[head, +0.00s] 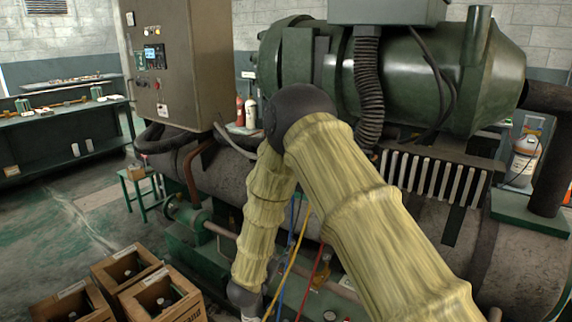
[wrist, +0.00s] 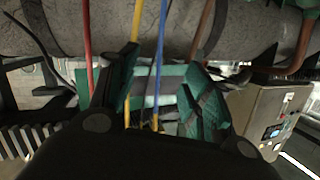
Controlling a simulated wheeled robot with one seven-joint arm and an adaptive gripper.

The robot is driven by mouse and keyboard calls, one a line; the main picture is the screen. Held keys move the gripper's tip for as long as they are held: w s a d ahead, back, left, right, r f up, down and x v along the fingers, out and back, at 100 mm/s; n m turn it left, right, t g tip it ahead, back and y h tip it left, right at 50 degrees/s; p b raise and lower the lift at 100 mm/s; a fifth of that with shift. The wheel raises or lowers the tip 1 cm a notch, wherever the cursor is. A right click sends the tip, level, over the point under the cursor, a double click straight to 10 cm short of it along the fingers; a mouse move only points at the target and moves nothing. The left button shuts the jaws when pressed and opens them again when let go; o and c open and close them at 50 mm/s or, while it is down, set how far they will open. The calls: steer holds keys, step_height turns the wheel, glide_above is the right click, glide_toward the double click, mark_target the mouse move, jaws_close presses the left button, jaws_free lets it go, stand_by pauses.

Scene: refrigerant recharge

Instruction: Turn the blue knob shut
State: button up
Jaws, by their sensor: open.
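I cannot make out the blue knob in either view. A blue hose (head: 283,275) hangs beside a yellow hose (head: 292,262) and a red hose (head: 315,268) in front of the large machine. In the wrist view the blue hose (wrist: 158,58) and yellow hose (wrist: 137,22) pass between the fingers, and the red hose (wrist: 87,45) is by the left finger. My gripper (wrist: 155,95) is open, its two dark and teal fingers spread apart. Nothing is visibly held between them. In the head view the gripper is below the frame's edge.
The green machine (head: 400,85) and its grey lower tank (head: 345,180) stand close behind my arm. A control cabinet (head: 180,65) is at the left. Wooden crates (head: 160,298) with bottles stand on the floor at lower left. A green stool (head: 137,175) and workbench (head: 60,118) lie beyond.

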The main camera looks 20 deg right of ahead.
steer(key=w+a+r+m+g+h+p, duration=0.1)
steer(key=w+r+m+h+p, duration=0.15)
steer(key=r, duration=0.85)
steer(key=w+a+r+m+h+p, duration=0.1)
steer(key=w+r+m+h+p, duration=0.15)
steer(key=r, duration=0.75)
steer(key=shift+m, duration=0.4)
steer(key=p+x, duration=0.2)
steer(key=x, duration=0.9)
steer(key=shift+s+d, duration=0.15)
steer(key=shift+s, duration=0.05)
steer(key=c, duration=1.1)
